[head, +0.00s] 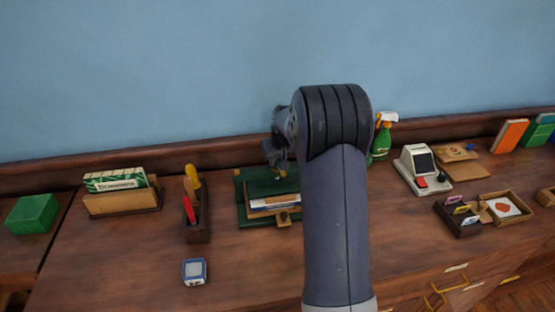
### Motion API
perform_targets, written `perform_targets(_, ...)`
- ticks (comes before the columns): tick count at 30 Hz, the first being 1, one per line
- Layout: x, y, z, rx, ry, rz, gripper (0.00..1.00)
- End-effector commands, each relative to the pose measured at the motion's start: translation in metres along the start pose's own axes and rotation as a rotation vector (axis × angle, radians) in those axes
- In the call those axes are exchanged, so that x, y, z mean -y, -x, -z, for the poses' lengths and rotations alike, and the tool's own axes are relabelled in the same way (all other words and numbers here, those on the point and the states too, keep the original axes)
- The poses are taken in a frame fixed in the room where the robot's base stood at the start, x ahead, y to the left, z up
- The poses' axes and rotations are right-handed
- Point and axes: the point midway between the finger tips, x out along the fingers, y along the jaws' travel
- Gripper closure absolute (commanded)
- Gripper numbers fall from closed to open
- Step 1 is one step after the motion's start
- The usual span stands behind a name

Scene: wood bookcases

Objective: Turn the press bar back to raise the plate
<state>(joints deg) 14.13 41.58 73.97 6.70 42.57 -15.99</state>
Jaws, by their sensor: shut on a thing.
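The green book press (249,215) stands on the wooden top near the middle of the head view, partly behind my arm. A book or stack of papers (275,204) lies in it, under the green plate (262,188). A brass knob at one end of the press bar (237,172) shows at the press's upper left. My gripper (278,168) is over the top of the press, shut on the press bar. The fingertips are small and dark here, so the exact grip is hard to see. My arm hides the press's right side.
Left of the press are a tool holder (196,232), a card box (122,203), a green box (32,213) and a small blue-white device (194,271). Right of my arm are a spray bottle (381,142), a card terminal (423,170) and small trays (459,222).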

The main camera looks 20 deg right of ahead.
Motion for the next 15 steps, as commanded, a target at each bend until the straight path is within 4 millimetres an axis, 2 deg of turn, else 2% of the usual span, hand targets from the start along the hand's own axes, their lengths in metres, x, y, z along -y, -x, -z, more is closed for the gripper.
perform_targets(8, -0.0005, -0.0005, -0.0003, 0.0, 0.016, 0.006, 1.0)
perform_targets(15, -0.0014, -0.0023, -0.0009, -0.001, 0.111, 0.047, 1.0)
